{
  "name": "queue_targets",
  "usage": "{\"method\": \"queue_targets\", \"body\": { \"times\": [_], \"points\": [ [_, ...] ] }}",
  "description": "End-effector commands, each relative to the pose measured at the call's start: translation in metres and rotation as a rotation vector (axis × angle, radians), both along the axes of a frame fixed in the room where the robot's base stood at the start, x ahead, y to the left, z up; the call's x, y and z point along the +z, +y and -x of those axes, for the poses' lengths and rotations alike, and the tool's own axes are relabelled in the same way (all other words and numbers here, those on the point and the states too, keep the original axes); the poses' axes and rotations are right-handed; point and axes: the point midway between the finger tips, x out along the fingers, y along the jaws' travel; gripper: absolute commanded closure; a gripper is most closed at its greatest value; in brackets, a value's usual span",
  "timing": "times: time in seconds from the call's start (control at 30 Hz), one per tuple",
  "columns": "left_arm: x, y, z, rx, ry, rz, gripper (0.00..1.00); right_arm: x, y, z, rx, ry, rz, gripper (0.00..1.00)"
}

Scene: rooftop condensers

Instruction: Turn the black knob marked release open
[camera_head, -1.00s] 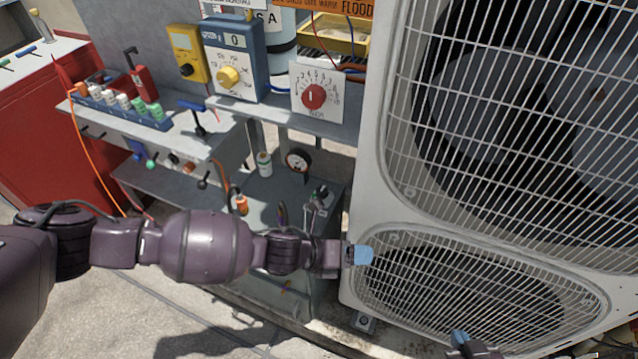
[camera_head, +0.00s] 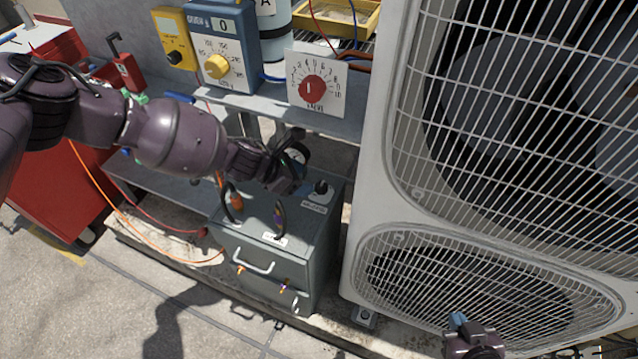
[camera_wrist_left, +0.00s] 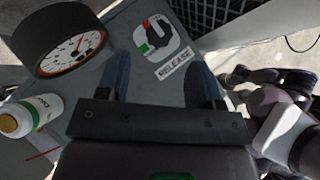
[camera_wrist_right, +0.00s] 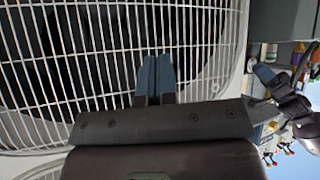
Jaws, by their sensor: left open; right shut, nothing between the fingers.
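The black knob (camera_head: 321,187) sits on top of the grey cabinet (camera_head: 260,279), towards its right rear. In the left wrist view the knob (camera_wrist_left: 156,34) is on a white plate with green and red marks, beside a RELEASE label (camera_wrist_left: 175,67). My left gripper (camera_head: 294,178) is just left of the knob in the head view. Its open fingers show in the left wrist view (camera_wrist_left: 164,70), with the knob beyond them and nothing between them. My right gripper (camera_head: 459,322) is shut and empty, near the condenser's lower grille; it also shows in the right wrist view (camera_wrist_right: 156,76).
A pressure gauge (camera_wrist_left: 70,45) and a white bottle (camera_wrist_left: 36,115) are close to my left gripper. Black hose loops (camera_head: 281,218) rise from the cabinet top. A shelf with a red dial (camera_head: 312,88) overhangs behind. The condenser (camera_head: 372,200) bounds the right side.

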Motion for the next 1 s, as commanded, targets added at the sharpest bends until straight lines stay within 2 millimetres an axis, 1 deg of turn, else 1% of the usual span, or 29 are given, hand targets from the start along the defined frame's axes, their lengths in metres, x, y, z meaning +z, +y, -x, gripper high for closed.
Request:
{"method": "queue_targets", "body": {
  "times": [0.03, 0.2, 0.33, 0.5, 0.87, 1.0],
  "points": [
    [-0.013, -0.008, -0.001, 0.0, 0.007, 0.001, 0.4, -0.008, 0.001, 0.003, -0.001, 0.013, -0.001, 1.0],
    [-0.033, -0.026, -0.009, 0.0, 0.007, 0.001, 0.4, -0.014, 0.002, 0.002, 0.001, 0.019, -0.004, 1.0],
    [-0.044, -0.037, -0.014, 0.001, 0.007, 0.002, 0.4, -0.011, 0.004, -0.005, 0.006, 0.003, -0.005, 1.0],
    [-0.051, -0.045, -0.018, 0.002, 0.005, 0.001, 0.4, -0.013, 0.004, -0.008, 0.012, 0.0, -0.003, 1.0],
    [-0.051, -0.047, -0.02, 0.002, 0.002, 0.002, 0.4, -0.013, 0.001, -0.007, 0.02, 0.004, 0.008, 1.0],
    [-0.051, -0.047, -0.019, 0.002, 0.002, 0.002, 0.61, -0.014, 0.001, -0.006, 0.018, 0.007, 0.007, 1.0]
  ]
}}
